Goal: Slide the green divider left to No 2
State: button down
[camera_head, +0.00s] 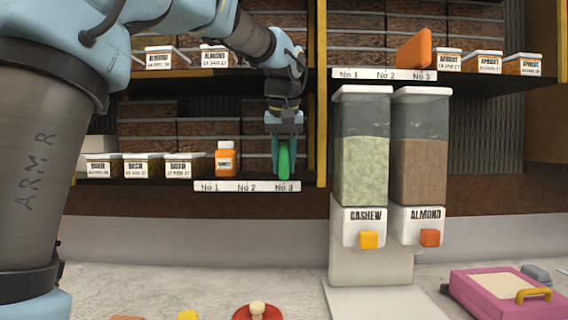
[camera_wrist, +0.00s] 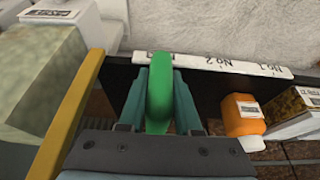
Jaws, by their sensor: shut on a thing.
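The green divider (camera_head: 284,160) stands upright on the lower shelf, by the No 3 mark of the label strip (camera_head: 246,186). My gripper (camera_head: 284,150) reaches down from above with its fingers on either side of the divider, shut on it. In the wrist view the green divider (camera_wrist: 160,98) sits between the two teal fingers of my gripper (camera_wrist: 160,100). The No 2 mark (camera_wrist: 219,62) shows on the strip beside it, away from the yellow post. The divider's lower end is partly hidden by the strip.
An orange jar (camera_head: 225,160) stands behind the strip near No 1 and No 2, with several labelled boxes (camera_head: 178,166) left of it. A yellow post (camera_head: 321,120) bounds the right. An orange divider (camera_head: 414,50) stands on the upper shelf. Cashew and almond dispensers (camera_head: 365,165) are at right.

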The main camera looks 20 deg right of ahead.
dwell(0.7)
jog(key=w+a, duration=0.1)
jog(key=a, duration=0.1)
jog(key=w+a, duration=0.1)
jog(key=a, duration=0.2)
jog(key=w+a, duration=0.2)
jog(key=a, duration=0.1)
jog(key=shift+a+b, duration=0.1)
jog(key=shift+b, duration=0.3)
jog(key=c, duration=0.6)
grip_release()
jog(key=shift+s+r, duration=0.1)
jog(key=v, duration=1)
jog(key=shift+r+b, duration=0.25)
jog(key=shift+b, duration=0.2)
jog(key=shift+s+a, duration=0.1)
jog(key=shift+s, duration=0.1)
